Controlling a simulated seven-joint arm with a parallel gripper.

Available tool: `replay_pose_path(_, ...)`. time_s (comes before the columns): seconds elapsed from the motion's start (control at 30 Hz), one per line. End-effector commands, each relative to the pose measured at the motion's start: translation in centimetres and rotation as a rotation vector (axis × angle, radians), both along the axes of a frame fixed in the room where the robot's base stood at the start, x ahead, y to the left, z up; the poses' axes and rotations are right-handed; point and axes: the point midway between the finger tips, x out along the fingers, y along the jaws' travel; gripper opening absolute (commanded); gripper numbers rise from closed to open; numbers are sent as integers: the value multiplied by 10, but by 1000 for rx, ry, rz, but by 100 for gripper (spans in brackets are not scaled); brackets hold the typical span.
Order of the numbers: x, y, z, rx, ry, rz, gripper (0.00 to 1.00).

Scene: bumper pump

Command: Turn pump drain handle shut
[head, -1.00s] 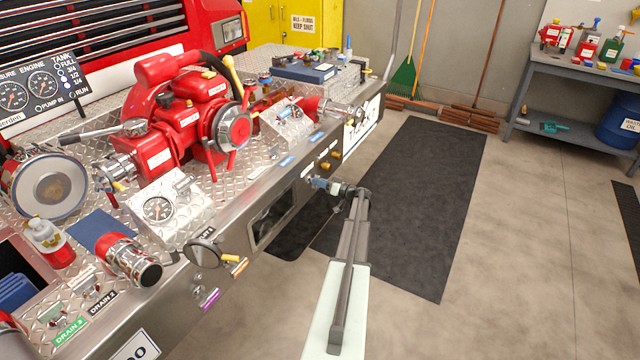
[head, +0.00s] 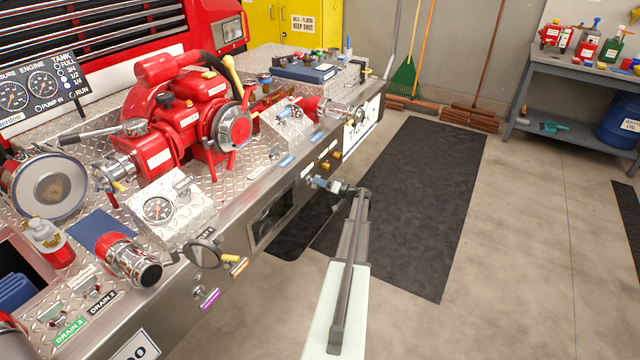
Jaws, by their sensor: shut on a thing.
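My gripper (head: 329,186) is at the front face of the truck's metal bumper (head: 222,240), right of the dark rectangular opening. It is shut on a small handle (head: 314,180) there, which I take to be the pump drain handle. The handle is tiny in this view and partly covered by my gripper, so its exact angle is hard to tell. My arm reaches up to it from the bottom of the picture.
The red pump (head: 190,110) stands on the bumper deck. Handles with orange (head: 239,265) and purple (head: 209,298) tags hang further left. The floor around the black mat (head: 420,190) is clear on the right.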

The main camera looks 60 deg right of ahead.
Motion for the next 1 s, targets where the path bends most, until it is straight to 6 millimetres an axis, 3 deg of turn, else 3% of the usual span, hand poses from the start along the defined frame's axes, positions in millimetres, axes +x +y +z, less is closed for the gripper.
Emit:
replay_pose_path(0.6, 0, -2, -3, 559, -1, -1, 0)
replay_pose_path(1.0, 0, -2, -4, 770, -1, -1, 0)
